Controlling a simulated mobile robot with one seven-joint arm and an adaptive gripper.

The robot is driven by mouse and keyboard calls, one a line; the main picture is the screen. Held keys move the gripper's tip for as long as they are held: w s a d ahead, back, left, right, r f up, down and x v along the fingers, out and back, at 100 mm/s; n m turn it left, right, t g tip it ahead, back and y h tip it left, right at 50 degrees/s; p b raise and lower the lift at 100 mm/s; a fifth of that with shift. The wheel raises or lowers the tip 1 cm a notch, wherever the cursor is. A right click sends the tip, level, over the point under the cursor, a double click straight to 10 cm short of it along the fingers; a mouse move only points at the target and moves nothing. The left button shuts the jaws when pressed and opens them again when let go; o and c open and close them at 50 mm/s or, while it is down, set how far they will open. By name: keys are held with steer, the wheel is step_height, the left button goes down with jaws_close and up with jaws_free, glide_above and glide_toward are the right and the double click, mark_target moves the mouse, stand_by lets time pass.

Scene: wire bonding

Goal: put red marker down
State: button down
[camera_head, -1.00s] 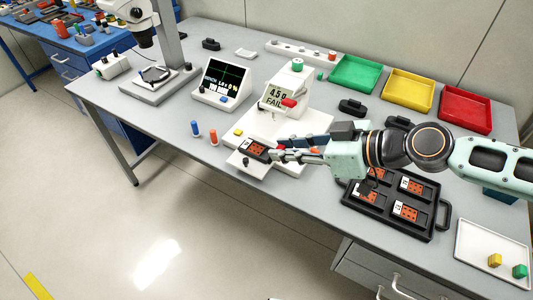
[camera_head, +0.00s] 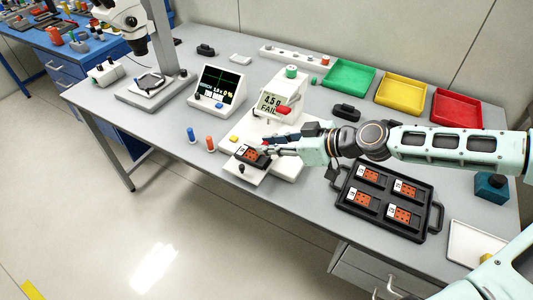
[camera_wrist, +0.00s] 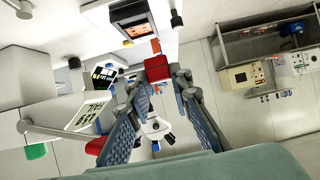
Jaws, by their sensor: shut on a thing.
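A red marker block (camera_wrist: 157,68) shows in the wrist view between the fingertips of my gripper (camera_wrist: 157,82), which is shut on it. In the head view my gripper (camera_head: 268,150) is low at the front of the white tester (camera_head: 262,174), beside the dark board with an orange face (camera_head: 250,154) on its stage. The held marker cannot be made out there. In the wrist view the board (camera_wrist: 136,30) lies just beyond the marker.
A yellow block (camera_head: 234,139) lies on the tester, left of my gripper. Blue (camera_head: 191,135) and orange (camera_head: 211,143) posts stand farther left. A black tray (camera_head: 428,234) with several boards lies right. Green (camera_head: 349,78), yellow (camera_head: 404,92) and red (camera_head: 457,109) bins line the back.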

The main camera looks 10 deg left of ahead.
mark_target(266, 160)
steer(key=w+f, duration=0.1)
steer(key=w+a+f, duration=0.1)
steer(key=shift+f, duration=0.4)
steer(key=shift+w+a+f, duration=0.1)
steer(key=shift+w+f, duration=0.1)
steer(key=shift+f, duration=1.65)
steer(key=c, duration=1.7)
jaws_free()
steer(key=shift+c, duration=0.2)
steer(key=shift+r, duration=0.15)
steer(key=v, duration=1.2)
